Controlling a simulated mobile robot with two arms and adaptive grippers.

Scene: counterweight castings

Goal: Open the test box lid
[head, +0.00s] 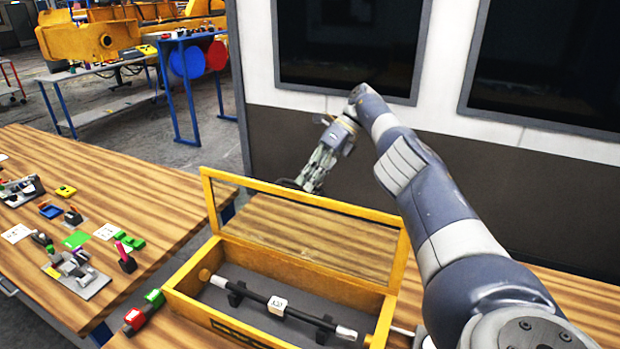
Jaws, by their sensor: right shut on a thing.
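The test box (196,302) is a yellow open-topped case with a dark grey floor on the wooden bench. Its lid (300,198), a yellow frame with a clear pane, stands raised at the back of the box. A dark rod (258,297) with a white labelled block and a pale end lies on black supports inside. My right gripper (309,183) is at the middle of the lid's top edge, shut on what looks like the lid's dark handle (286,183). Its fingertips are partly hidden behind the frame. My left gripper is not in view.
A red and green block (140,314) lies left of the box. A second wooden table (150,185) at left holds several small parts and cards. A wall with dark windows (350,40) stands behind the bench. My right arm covers the bench's right side.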

